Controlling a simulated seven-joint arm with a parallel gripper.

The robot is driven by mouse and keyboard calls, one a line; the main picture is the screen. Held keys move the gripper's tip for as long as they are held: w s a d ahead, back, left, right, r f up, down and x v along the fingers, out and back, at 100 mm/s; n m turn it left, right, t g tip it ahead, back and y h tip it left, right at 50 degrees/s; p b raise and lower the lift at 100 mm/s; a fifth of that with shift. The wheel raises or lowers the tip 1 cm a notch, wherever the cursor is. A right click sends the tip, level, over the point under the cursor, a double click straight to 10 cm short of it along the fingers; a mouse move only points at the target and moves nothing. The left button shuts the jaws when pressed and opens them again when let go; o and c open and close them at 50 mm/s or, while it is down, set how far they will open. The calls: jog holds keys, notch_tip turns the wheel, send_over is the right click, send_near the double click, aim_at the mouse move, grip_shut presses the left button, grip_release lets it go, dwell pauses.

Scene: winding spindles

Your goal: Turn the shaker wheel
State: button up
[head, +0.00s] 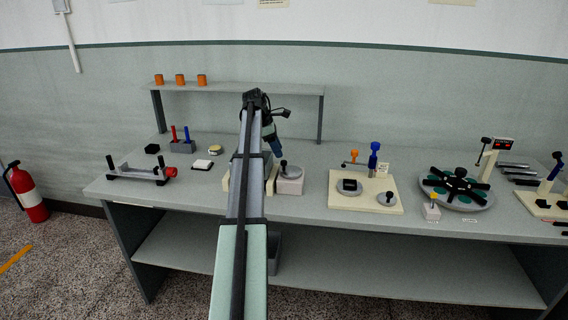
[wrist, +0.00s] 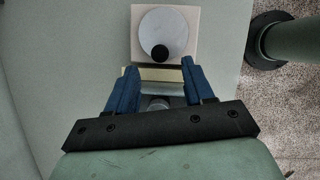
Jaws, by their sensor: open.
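A grey wheel (head: 293,172) with a dark upright knob (head: 284,165) sits on a pale block (head: 289,187) right of my arm in the head view. In the wrist view the same wheel (wrist: 165,25) lies flat beyond my fingertips, its black knob (wrist: 159,53) on the side nearest me. My gripper (wrist: 158,68) is open and empty, blue fingers apart, with the knob roughly in line with the gap. In the head view my gripper (head: 277,148) is above and behind the wheel. Cream-coloured parts (head: 271,181) beside the block are mostly hidden behind my arm.
A cream board (head: 355,205) with a blue post and a small grey dial stands to the right. A round turntable (head: 470,201) with black arms is farther right. A shelf (head: 230,88) with orange cups runs behind. Several small items lie on the bench at left.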

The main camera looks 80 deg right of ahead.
aim_at(284, 161)
jog(key=x, duration=0.7)
jog(key=shift+f, duration=0.1)
grip_shut()
dwell(0.4)
jog(key=m+y, duration=0.1)
jog(key=m, duration=0.1)
jog(key=d+m, duration=0.1)
jog(key=m, duration=0.1)
jog(key=shift+s+d+y, duration=0.15)
jog(key=shift+s+y, duration=0.05)
jog(key=shift+y, duration=0.2)
jog(key=m, duration=0.1)
jog(key=m+y, duration=0.1)
jog(key=m, duration=0.3)
jog(key=shift+s+d+t+y, duration=0.3)
jog(key=shift+d+y, duration=0.1)
